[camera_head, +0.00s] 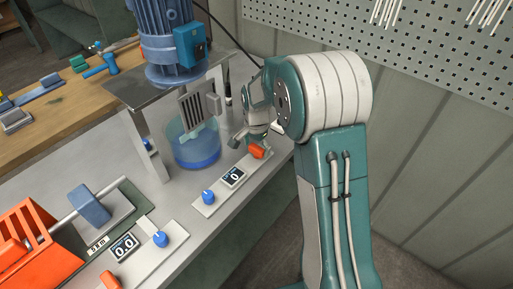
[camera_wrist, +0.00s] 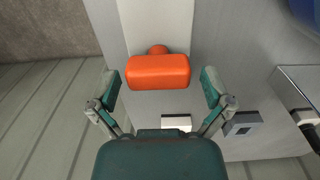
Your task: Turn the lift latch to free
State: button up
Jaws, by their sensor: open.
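An orange bar-shaped handle (camera_wrist: 158,72) on a short round stem sits on a pale strip in the wrist view. In the head view the orange handle (camera_head: 257,152) is at the far right end of a pale control strip. No label reading lift latch is legible, so I cannot tell for sure that this is the latch. My gripper (camera_wrist: 159,80) is open, with one finger on each side of the handle and a visible gap at both sides. In the head view my gripper (camera_head: 250,133) is just above the handle and partly hides it.
A blue motor (camera_head: 165,35) stands over a beaker of blue liquid (camera_head: 193,147), left of my gripper. The control strip carries a display (camera_head: 233,177) and a blue knob (camera_head: 208,197). An orange machine (camera_head: 38,245) is at lower left. A pegboard wall is behind.

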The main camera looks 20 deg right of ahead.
jog(key=shift+f, duration=0.15)
jog(key=c, duration=1)
jog(key=shift+o, duration=0.2)
jog(key=shift+n, duration=0.3)
jog(key=n, duration=0.3)
jog(key=shift+n, duration=0.4)
jog(key=n, duration=0.4)
jog(key=shift+n, duration=0.3)
jog(key=n, duration=0.4)
jog(key=shift+n, duration=2.4)
